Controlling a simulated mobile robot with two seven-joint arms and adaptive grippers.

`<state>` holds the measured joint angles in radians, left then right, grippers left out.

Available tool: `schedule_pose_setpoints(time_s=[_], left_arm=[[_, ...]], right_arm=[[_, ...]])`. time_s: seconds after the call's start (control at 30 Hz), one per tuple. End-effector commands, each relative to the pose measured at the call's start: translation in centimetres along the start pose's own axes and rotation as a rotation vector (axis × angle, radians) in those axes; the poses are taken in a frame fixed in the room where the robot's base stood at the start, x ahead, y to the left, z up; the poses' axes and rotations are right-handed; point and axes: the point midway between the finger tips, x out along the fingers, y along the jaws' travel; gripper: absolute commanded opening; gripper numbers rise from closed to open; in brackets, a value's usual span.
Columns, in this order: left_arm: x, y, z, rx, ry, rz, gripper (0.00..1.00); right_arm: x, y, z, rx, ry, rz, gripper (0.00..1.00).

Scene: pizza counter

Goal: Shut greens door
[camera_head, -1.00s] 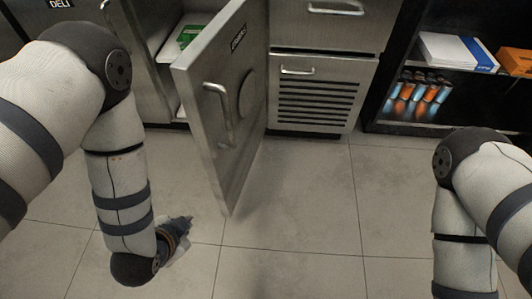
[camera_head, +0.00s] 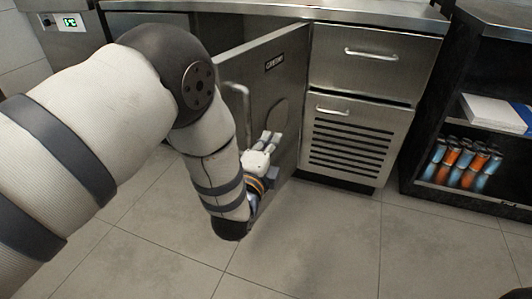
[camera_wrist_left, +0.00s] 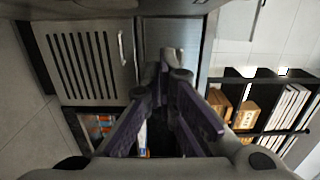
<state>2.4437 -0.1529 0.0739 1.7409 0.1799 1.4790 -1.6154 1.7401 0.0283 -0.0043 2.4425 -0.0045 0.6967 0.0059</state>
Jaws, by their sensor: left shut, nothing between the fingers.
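The greens door (camera_head: 262,75), a grey metal panel with a label and a bar handle (camera_head: 240,100), stands open, swung out from the counter in the head view. My left gripper (camera_head: 270,138) is in front of the labelled face, low and right of the handle, near a round disc on the door. I cannot tell whether its tips touch the door. Its fingers are shut and empty; they also show in the left wrist view (camera_wrist_left: 165,68). My left arm hides the door's lower left part and most of the cabinet opening. My right gripper is out of view.
A drawer (camera_head: 365,55) and a slatted panel (camera_head: 347,140) are right of the door; the slatted panel also shows in the wrist view (camera_wrist_left: 82,65). A dark shelf (camera_head: 480,198) with orange-and-blue cans stands farther right. The tiled floor (camera_head: 335,240) in front is clear.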

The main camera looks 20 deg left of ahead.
Motion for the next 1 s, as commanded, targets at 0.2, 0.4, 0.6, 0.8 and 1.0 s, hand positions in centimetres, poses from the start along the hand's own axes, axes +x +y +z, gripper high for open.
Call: schedule_pose_setpoints(time_s=[0.2, 0.4, 0.6, 0.8, 1.0], left_arm=[[4.8, 0.3, 0.0, -0.003, -0.001, 0.000, 0.00], [3.9, 0.0, 2.9, -0.001, -0.002, 0.003, 0.00], [3.5, 0.1, 3.8, -0.001, 0.000, 0.002, 0.00], [3.5, 0.1, 3.8, -0.001, 0.000, 0.002, 0.00], [3.5, 0.1, 4.4, -0.001, 0.010, 0.002, 0.00]], right_arm=[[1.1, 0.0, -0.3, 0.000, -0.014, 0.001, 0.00], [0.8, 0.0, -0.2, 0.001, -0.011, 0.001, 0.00], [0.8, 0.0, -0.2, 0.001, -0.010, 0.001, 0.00], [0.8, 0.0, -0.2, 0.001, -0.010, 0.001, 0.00], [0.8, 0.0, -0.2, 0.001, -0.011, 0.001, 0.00]])
